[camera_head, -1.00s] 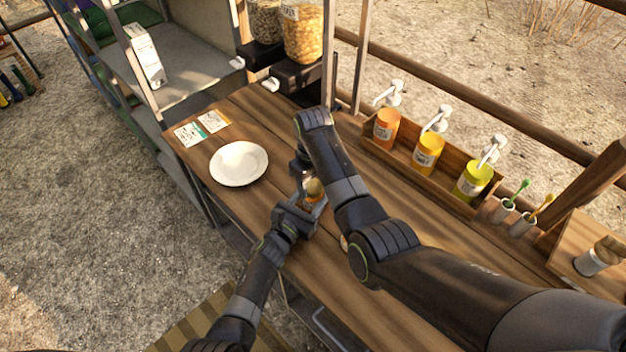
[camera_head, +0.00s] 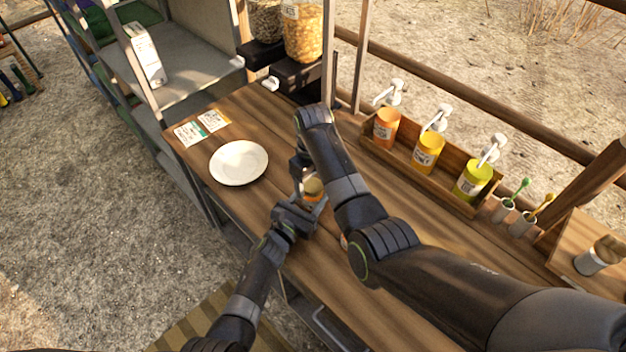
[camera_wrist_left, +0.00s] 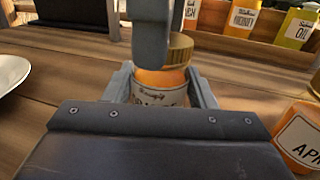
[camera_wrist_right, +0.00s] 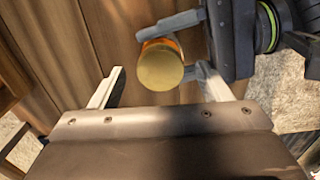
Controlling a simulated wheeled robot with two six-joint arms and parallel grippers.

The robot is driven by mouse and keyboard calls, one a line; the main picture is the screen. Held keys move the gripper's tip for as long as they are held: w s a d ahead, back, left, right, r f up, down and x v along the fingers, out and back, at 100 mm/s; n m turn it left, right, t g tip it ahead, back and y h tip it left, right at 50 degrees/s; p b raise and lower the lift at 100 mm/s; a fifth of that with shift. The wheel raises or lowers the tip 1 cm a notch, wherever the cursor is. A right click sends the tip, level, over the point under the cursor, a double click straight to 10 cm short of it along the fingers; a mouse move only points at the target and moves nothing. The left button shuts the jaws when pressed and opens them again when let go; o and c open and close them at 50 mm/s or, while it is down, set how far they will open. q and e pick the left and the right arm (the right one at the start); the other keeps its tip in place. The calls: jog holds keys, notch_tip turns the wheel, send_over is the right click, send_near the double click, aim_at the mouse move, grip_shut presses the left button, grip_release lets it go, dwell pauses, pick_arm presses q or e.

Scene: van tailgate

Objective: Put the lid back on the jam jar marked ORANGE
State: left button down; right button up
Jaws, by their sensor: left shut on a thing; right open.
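The jam jar (camera_wrist_left: 158,92) has orange contents and a pale label whose main word I cannot read. My left gripper (camera_head: 308,204) is shut around its body, and the jar stands upright at the counter. The gold lid (camera_wrist_right: 160,66) is over the jar's mouth and appears to sit on it; a finger hides part of the rim in the left wrist view (camera_wrist_left: 181,48), so I cannot tell how tightly it is seated. My right gripper (camera_wrist_right: 160,88) is open and empty, close to the lid, with its fingers apart from it.
A second jar (camera_wrist_left: 300,138), its label starting "APR", stands to the right in the left wrist view. A white plate (camera_head: 239,163) and cards (camera_head: 190,133) lie to the left. A wooden rack (camera_head: 410,158) with pump bottles stands at the back right.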

notch_tip(320, 180, up, 7)
jog(key=shift+f, duration=0.1)
dwell(0.3)
pick_arm(q)
jog(key=c, duration=0.5)
grip_release()
jog(key=shift+s+a, duration=0.25)
jog(key=shift+s, duration=0.15)
jog(key=v, duration=1.5)
jog(key=shift+s+f+b, duration=0.1)
jog(key=shift+s+b, duration=0.05)
jog(key=shift+b, duration=0.25)
pick_arm(e)
jog(key=shift+f, duration=0.35)
pick_arm(q)
jog(key=shift+s+a, duration=0.35)
jog(key=shift+s, duration=0.2)
pick_arm(e)
jog(key=shift+f, duration=0.1)
